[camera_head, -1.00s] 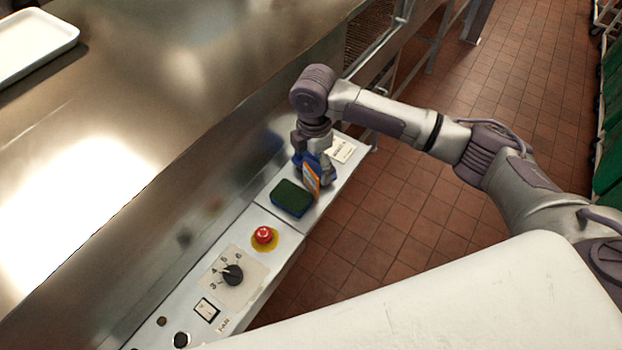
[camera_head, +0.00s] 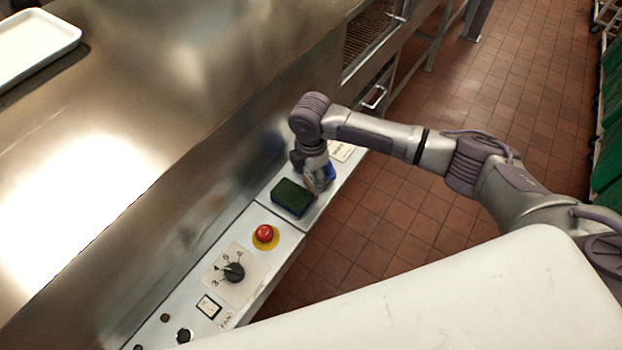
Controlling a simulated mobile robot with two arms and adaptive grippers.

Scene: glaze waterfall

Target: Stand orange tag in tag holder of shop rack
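I cannot make out the shop rack's tag holder. My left gripper is not in view.
The sponge (camera_head: 291,197) lies close to the gripper. A red button (camera_head: 264,233) and black dial (camera_head: 234,271) sit nearer on the ledge. A white card (camera_head: 342,150) lies behind the gripper. A white tray (camera_head: 36,45) stands on the steel surface. Green crates (camera_head: 608,150) stand far right.

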